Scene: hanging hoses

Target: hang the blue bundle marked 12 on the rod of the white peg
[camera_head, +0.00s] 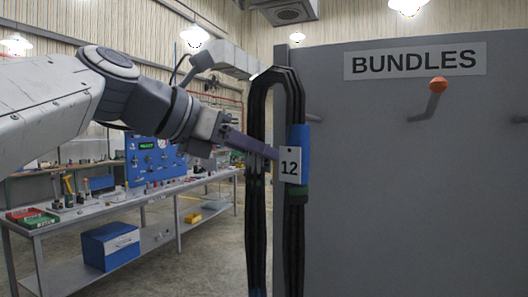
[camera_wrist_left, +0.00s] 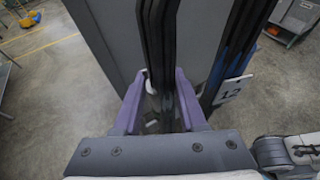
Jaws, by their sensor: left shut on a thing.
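The blue bundle marked 12 (camera_head: 257,205) is a tall loop of black hoses with a blue band and a white tag on its right strand. It hangs upright in front of the grey panel's left part. My left gripper (camera_head: 268,150) is shut on the left strand, below the loop's top. In the left wrist view the bundle (camera_wrist_left: 158,35) runs between my purple fingers (camera_wrist_left: 165,95), with a small white piece beside it. A grey rod (camera_head: 314,118) stands right of the bundle; its tip is hidden behind it. I cannot make out a white peg tip. My right gripper is not in view.
The grey panel (camera_head: 400,210) bears a BUNDLES sign (camera_head: 415,61) and a peg with an orange tip (camera_head: 438,85). Another rod (camera_head: 520,119) is cut off at the right edge. A workbench (camera_head: 75,212) with tools and a blue box (camera_head: 108,246) stands at the left.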

